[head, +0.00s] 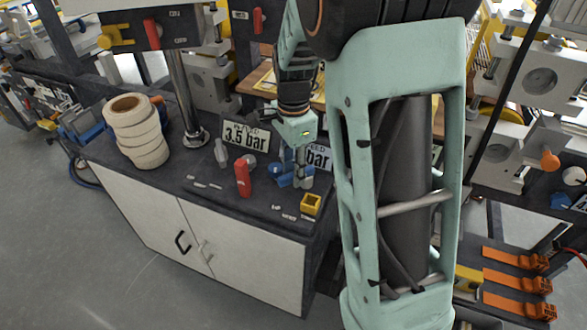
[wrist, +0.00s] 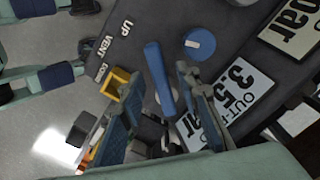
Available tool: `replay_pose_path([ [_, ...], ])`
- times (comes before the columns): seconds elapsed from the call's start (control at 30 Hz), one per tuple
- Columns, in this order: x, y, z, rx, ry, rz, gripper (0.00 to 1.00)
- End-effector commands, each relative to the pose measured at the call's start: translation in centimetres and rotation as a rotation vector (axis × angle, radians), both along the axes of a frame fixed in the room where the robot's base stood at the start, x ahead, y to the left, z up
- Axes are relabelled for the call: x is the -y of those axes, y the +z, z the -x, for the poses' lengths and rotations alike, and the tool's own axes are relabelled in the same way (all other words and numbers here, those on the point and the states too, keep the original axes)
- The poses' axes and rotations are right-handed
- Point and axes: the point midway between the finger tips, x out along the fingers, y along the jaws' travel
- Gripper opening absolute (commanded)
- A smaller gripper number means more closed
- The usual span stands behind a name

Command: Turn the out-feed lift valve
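The out-feed lift valve shows a blue lever (wrist: 158,78) in the wrist view, beside a round blue knob (wrist: 200,44) with a white mark. A sign reading "OUT-" and "3.5" (wrist: 240,92) stands near it, and raised words including "UP" and "VENT" lie on the dark top. My gripper (wrist: 154,72) is open, its two fingers on either side of the lever in the picture; I cannot tell whether they touch it. In the head view my gripper (head: 300,168) points down over the blue parts (head: 284,181), partly hiding them.
A red lever (head: 243,178) stands left of the blue parts, before another "3.5 bar" sign (head: 246,137). A yellow block (head: 311,204) sits at the front right edge. Stacked white rolls (head: 135,132) and a metal post (head: 184,95) stand further left on the cabinet (head: 150,218).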

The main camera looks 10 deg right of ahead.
Motion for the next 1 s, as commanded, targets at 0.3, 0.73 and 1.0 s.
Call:
replay_pose_path([
  [0.3,0.02,0.04,-0.01,0.000,0.000,0.000,0.04],
  [0.73,0.03,0.07,-0.01,0.001,0.002,0.000,0.00],
  [1.0,0.17,0.10,0.23,0.001,0.072,0.001,0.00],
])
